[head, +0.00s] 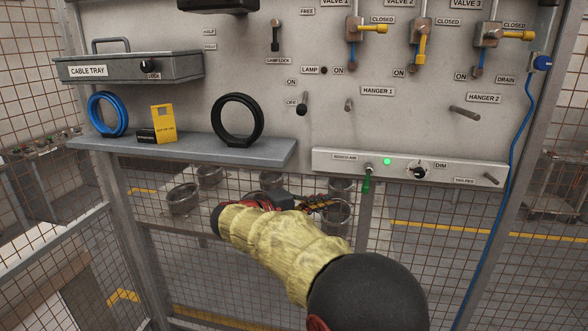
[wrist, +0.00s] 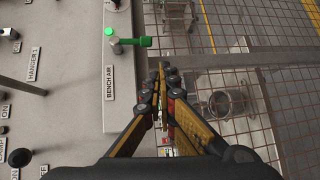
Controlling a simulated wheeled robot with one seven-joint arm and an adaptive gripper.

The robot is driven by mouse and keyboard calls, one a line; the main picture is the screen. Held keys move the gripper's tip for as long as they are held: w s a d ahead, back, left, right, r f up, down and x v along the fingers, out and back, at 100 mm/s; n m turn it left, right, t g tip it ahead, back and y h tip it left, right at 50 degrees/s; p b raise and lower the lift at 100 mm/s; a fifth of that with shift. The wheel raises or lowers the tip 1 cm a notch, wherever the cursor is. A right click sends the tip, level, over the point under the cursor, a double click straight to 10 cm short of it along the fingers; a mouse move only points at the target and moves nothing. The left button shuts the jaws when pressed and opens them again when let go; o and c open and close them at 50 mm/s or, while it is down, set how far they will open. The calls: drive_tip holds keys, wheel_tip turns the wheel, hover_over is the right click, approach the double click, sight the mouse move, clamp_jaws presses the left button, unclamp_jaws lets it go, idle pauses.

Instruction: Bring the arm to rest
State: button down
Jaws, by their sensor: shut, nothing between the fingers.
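My arm, in a yellow padded sleeve, reaches in from the bottom of the head view. My gripper (head: 336,203) is in front of the mesh, just below and left of the BENCH AIR valve (head: 367,184), whose green handle points down. In the wrist view my gripper (wrist: 163,70) has its fingers together with nothing between them. The green valve handle (wrist: 134,42) shows beside the fingertips, with a visible gap. A green lamp (head: 387,161) is lit next to it.
A grey shelf (head: 190,148) at left carries a blue ring (head: 94,113), a black ring (head: 259,120) and a yellow-black box (head: 163,123). HANGER pegs (head: 465,112) and valves (head: 355,28) stick out from the panel. Wire mesh (head: 230,250) stands below.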

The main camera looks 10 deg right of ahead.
drive_tip(key=s+f+n+g+y, duration=0.1)
drive_tip(key=s+f+y, duration=0.15)
drive_tip(key=f, duration=0.65)
drive_tip(key=s+f+g+y, duration=0.35)
drive_tip(key=s+f, duration=0.25)
drive_tip(key=s, duration=0.7)
drive_tip(key=s+m+y, duration=0.5)
drive_tip(key=s+y, duration=0.3)
drive_tip(key=s, duration=1.2)
drive_tip(key=s+d+r+m+t, duration=0.2)
drive_tip(key=s+d+r, duration=0.1)
drive_tip(key=s+r, duration=0.1)
drive_tip(key=shift+s+d, duration=0.15)
drive_tip(key=shift+s, duration=0.45)
drive_tip(key=shift+t, duration=0.25)
